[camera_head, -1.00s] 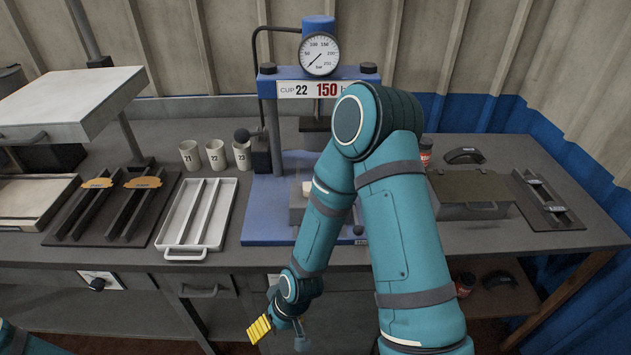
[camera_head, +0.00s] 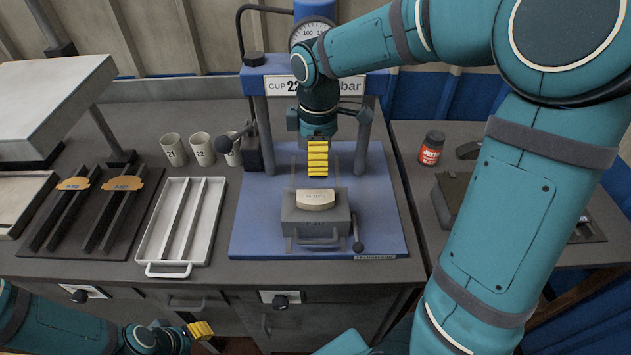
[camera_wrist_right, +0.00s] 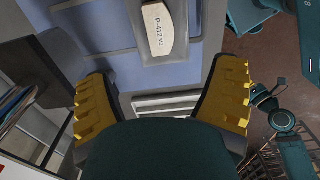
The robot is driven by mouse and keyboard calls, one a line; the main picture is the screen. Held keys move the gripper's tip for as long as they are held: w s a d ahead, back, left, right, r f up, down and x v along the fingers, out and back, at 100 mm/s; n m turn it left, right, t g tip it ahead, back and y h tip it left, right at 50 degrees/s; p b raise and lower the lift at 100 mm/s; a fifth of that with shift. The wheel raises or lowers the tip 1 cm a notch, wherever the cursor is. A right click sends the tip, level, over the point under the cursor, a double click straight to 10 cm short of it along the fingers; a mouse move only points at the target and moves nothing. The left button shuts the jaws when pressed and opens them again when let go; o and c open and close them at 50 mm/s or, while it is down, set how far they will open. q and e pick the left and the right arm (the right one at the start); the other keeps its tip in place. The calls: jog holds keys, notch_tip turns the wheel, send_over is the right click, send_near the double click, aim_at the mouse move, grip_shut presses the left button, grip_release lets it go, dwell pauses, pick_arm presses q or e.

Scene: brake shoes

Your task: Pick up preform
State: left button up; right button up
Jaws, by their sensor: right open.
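The preform (camera_head: 316,199) is a cream, slightly curved block lying on top of the grey die block (camera_head: 316,228) on the blue press base. In the right wrist view the preform (camera_wrist_right: 158,30), marked P-412, lies beyond the fingertips, between their lines. My right gripper (camera_head: 318,172) has yellow ribbed fingers and hangs just behind and above the preform, in front of the press. In the right wrist view its fingers (camera_wrist_right: 167,95) are wide apart with nothing between them. My left gripper (camera_head: 203,330) is low at the front; its opening cannot be made out.
The press columns (camera_head: 262,130) stand either side of my right wrist. A lever handle (camera_head: 357,232) is beside the die block. A white divided tray (camera_head: 152,235), a rack with two orange-tan pieces (camera_head: 50,225) and cups (camera_head: 173,149) stand left. A red-labelled jar (camera_head: 431,148) is right.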

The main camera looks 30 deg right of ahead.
jog(key=b, duration=0.2)
send_near(315, 197)
jog(key=f, duration=0.5)
jog(key=shift+d, duration=0.3)
jog(key=f, duration=0.3)
jog(key=f+b, duration=0.1)
jog(key=f, duration=0.1)
jog(key=shift+a+f, duration=0.1)
jog(key=shift+a, duration=0.15)
